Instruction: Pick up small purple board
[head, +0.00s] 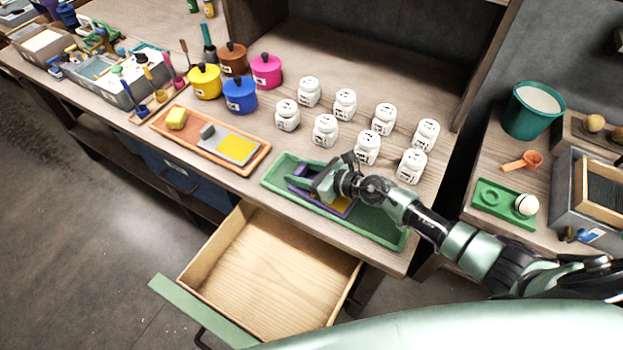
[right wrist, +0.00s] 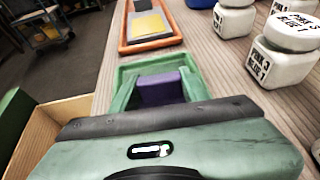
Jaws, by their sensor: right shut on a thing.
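The small purple board (head: 345,207) is at the green tray (head: 386,236) near the counter's front edge; a yellow patch shows on or beside it. My right gripper (head: 318,184) is over the tray and shut on the board. In the right wrist view the purple board (right wrist: 160,90) shows between the two green fingers (right wrist: 162,88). Much of the board is hidden by my gripper, and I cannot tell whether it is lifted. My left gripper is not in view.
An open, empty wooden drawer (head: 270,270) juts out below the tray. Several white jars (head: 325,130) stand behind it. An orange tray (head: 262,159) with a grey-and-yellow board (head: 235,148) lies to the left, with coloured pots (head: 240,95) behind.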

